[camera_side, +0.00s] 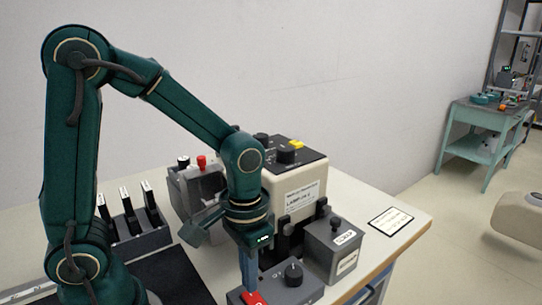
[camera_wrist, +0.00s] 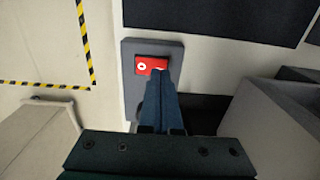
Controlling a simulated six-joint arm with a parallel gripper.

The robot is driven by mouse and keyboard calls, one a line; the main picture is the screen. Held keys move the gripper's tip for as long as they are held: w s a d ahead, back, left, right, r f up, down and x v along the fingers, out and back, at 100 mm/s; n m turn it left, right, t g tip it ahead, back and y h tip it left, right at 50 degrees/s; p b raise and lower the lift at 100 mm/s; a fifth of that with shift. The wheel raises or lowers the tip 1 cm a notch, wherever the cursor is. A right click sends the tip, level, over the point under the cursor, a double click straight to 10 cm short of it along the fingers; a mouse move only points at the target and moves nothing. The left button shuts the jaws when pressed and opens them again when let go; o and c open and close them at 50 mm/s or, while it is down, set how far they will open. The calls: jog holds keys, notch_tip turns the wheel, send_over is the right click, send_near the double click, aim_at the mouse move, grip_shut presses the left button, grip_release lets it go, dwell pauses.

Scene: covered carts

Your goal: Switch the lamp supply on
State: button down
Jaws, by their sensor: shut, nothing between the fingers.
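A red rocker switch (camera_side: 254,299) sits on a low grey switch box (camera_side: 312,290) at the table's front. In the wrist view the rocker (camera_wrist: 143,66) shows a white ring mark at its left end and a white line mark toward its right. My gripper (camera_side: 249,289) points straight down, shut and empty. In the wrist view my gripper's tips (camera_wrist: 160,77) are over the rocker's lower edge, near the line-mark end. I cannot tell whether they touch it. A cream unit (camera_side: 292,196) with a label that seems to start with "LAMP" stands behind the box.
A black knob (camera_side: 293,273) rises from the switch box beside my gripper. A grey labelled box (camera_side: 334,247) stands to the right. A box with a red button (camera_side: 202,161) and a rack of black upright pieces (camera_side: 133,222) stand left. A label card (camera_side: 390,220) lies on clear tabletop.

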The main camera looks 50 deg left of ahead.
jog(key=shift+f, duration=0.85)
dwell(0.3)
jog(key=shift+r, duration=3.5)
jog(key=shift+r, duration=0.1)
jog(key=s+a+r+t, duration=0.2)
jog(key=s+r+t, duration=0.2)
jog(key=t, duration=0.1)
jog(key=shift+s+a+r+t, duration=0.15)
jog(key=shift+s+t, duration=0.15)
